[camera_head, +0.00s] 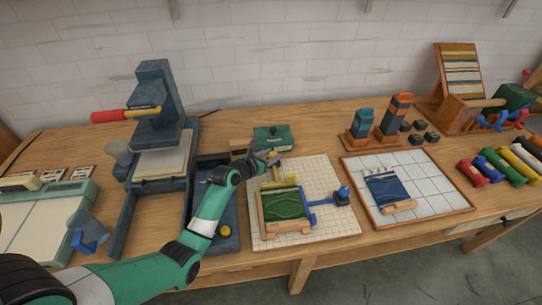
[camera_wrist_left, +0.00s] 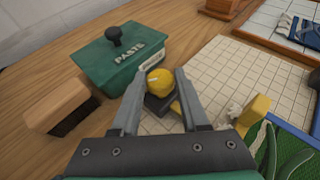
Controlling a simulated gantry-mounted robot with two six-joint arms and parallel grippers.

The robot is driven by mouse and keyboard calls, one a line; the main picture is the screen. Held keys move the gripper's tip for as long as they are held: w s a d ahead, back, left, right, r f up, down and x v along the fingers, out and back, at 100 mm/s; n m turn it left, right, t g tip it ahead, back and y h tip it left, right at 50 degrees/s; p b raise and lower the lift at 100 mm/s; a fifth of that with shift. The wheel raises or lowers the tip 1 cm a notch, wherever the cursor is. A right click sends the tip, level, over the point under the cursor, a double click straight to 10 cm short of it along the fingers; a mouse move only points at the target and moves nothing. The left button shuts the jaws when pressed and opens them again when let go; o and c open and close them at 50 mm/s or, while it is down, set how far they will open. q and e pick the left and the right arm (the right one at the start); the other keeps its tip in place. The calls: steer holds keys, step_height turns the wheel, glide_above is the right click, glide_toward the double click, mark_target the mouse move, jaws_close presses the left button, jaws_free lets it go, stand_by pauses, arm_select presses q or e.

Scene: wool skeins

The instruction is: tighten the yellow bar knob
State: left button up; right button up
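A round yellow knob (camera_wrist_left: 160,82) sits on a dark block (camera_wrist_left: 158,105) at the edge of the white gridded board (camera_wrist_left: 225,75). Part of a yellow bar (camera_wrist_left: 178,108) shows beside it, and another yellow piece (camera_wrist_left: 252,115) stands nearer the green panel. My left gripper (camera_head: 262,158) reaches over the board's back left corner. In the left wrist view my left gripper (camera_wrist_left: 159,74) is open, with one finger on each side of the knob; I cannot tell whether either touches it. My right gripper is not in view.
A green box labelled PASTE (camera_wrist_left: 122,58) and a wooden brush (camera_wrist_left: 60,105) stand close to the left gripper. The board carries a green panel (camera_head: 282,204) and a blue clamp (camera_head: 325,202). A dark press (camera_head: 160,105) with a red handle stands left.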

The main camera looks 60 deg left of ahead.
arm_select(q)
jaws_close()
steer(key=shift+s+a+m+h+p, duration=0.15)
steer(key=shift+a+m+h+p, duration=0.05)
steer(key=shift+m+h+p, duration=0.55)
steer(key=shift+a+f+m+t+h, duration=0.1)
steer(key=shift+m+t+h, duration=0.3)
steer(key=shift+h, duration=0.25)
steer(key=shift+m+h+p, duration=0.4)
steer(key=shift+m+h, duration=0.45)
steer(key=shift+h, duration=0.05)
steer(key=shift+m+h, duration=0.3)
steer(key=shift+h, duration=0.1)
steer(key=o, duration=0.7)
jaws_free()
